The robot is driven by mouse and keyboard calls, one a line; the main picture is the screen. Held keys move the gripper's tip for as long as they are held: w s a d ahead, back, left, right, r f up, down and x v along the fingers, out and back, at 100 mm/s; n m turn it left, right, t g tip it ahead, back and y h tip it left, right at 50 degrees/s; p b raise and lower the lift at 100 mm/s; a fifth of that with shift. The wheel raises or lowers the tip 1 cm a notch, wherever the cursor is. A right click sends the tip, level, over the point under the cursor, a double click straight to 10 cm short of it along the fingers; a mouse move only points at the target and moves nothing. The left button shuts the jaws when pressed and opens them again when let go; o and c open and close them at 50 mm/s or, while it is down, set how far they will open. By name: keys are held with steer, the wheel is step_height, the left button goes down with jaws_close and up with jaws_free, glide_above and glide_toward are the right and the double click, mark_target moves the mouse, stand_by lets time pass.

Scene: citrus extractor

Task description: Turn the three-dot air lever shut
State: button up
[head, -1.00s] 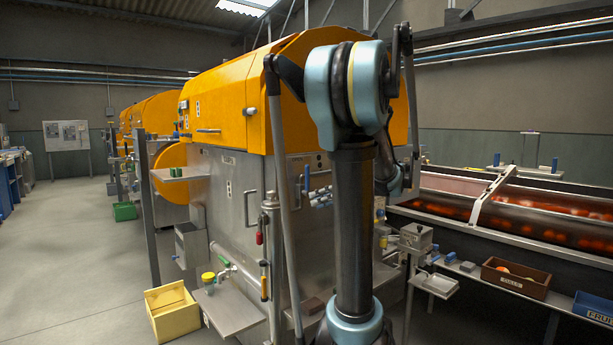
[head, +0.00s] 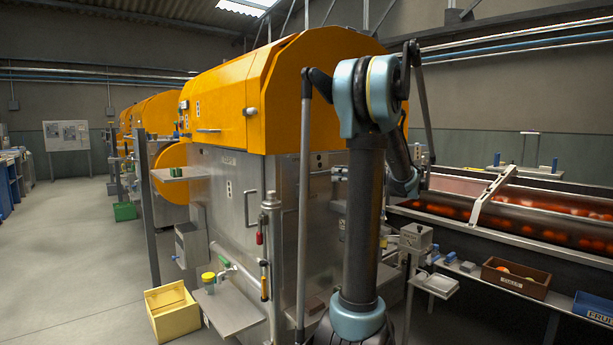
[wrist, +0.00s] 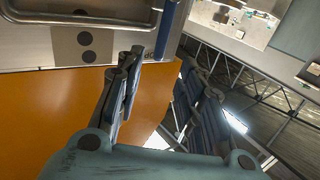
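No lever marked with three dots can be made out. In the head view my arm hides the gripper and part of the machine's side.
The steel machine with an orange hood (head: 235,105) stands close to my arm. A shelf (head: 228,308) and a yellow crate (head: 173,312) are low at its left. A brown box (head: 515,277) and a roller conveyor (head: 560,235) are at the right. Open floor (head: 70,250) lies left.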

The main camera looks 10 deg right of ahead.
glide_above(307, 190)
steer(key=w, duration=0.1)
steer(key=shift+d, duration=0.1)
stand_by(0.4)
jaws_close()
